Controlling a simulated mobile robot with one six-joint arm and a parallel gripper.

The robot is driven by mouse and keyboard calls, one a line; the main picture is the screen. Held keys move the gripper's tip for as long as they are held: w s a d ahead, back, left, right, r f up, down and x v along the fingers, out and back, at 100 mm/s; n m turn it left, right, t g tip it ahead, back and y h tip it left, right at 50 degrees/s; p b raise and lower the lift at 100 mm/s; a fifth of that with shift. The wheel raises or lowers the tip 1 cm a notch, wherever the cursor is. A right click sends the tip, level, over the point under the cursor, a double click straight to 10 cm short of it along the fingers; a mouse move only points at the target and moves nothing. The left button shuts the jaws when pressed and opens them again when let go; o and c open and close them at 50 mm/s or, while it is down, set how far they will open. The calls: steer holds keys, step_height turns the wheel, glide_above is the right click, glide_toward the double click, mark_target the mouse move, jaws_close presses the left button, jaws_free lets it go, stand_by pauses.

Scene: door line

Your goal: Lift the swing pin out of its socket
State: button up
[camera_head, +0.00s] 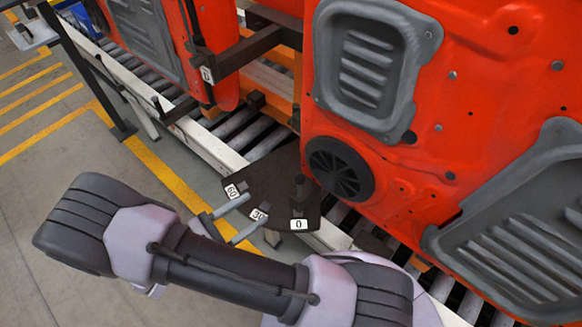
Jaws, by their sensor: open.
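A dark plate (272,176) juts out beside the conveyor and carries white labels reading 60, 30 and 0. A dark upright pin with a knob-like top (299,183), which looks like the swing pin, stands at the 0 label (299,225). Its lower end and socket are hard to make out against the dark plate. My gripper (257,209) is open, with two grey fingers reaching over the plate near the 60 and 30 labels. The fingers are left of the pin and apart from it; nothing shows between them.
A large orange-red door panel (475,95) with a round black speaker (340,168) stands close right of the pin. Another door (150,40) hangs further left. Conveyor rollers (240,118) run behind the plate.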

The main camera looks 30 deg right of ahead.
mark_target(300, 179)
steer(key=d, duration=0.5)
steer(key=w+d+b, duration=0.1)
steer(key=d, duration=0.4)
steer(key=w+d+b, duration=0.1)
steer(key=d, duration=0.4)
steer(key=shift+w+d, duration=0.1)
steer(key=shift+d, duration=0.2)
jaws_close()
stand_by(0.4)
